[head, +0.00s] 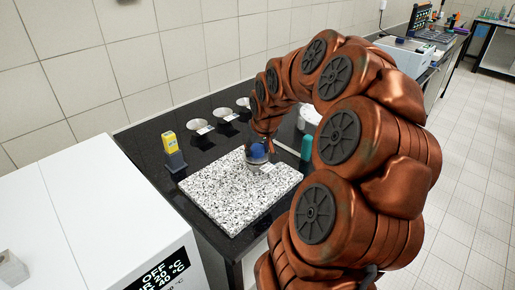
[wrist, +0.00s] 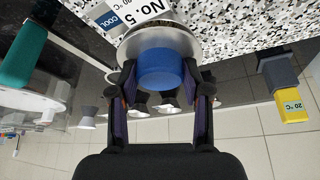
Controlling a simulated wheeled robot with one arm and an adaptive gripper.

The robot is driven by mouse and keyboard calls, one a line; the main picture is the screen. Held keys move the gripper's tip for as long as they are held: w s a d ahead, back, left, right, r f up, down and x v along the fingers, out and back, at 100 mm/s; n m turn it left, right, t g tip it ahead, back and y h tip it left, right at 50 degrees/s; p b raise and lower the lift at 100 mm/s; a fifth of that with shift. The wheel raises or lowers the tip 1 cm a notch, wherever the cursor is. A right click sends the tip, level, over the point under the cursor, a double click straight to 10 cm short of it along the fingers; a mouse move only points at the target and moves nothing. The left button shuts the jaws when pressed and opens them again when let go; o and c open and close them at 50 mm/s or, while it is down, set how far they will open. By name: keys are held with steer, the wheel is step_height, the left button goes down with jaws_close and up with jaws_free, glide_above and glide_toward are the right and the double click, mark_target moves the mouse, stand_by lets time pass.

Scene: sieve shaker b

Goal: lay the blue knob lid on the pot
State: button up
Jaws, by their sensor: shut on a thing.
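The blue knob of the lid (wrist: 163,70) sits between the two fingers of my gripper (wrist: 160,72) in the wrist view. My gripper is shut on the knob. A round silver-grey metal rim (wrist: 150,38) shows behind the knob; I cannot tell how much of it is lid and how much is pot. In the head view the blue knob (head: 257,151) is under my gripper (head: 262,143), at the grey pot (head: 256,162) on the speckled slab. Whether the lid touches the pot is hidden. A white label reading "No. 5" (wrist: 150,12) shows at the pot.
The speckled slab (head: 225,203) lies on the black counter. A yellow-and-grey block (head: 173,152) stands to its left and a teal cylinder (head: 306,147) to its right. Several small funnel-shaped cups (head: 197,125) stand behind. A white appliance (head: 105,215) is at front left.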

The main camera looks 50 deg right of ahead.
steer(key=shift+f+b, duration=0.55)
steer(key=shift+b, duration=0.5)
stand_by(0.9)
steer(key=o, duration=1.1)
steer(key=shift+r, duration=0.15)
steer(key=shift+r+p, duration=0.6)
steer(key=shift+r, duration=2.75)
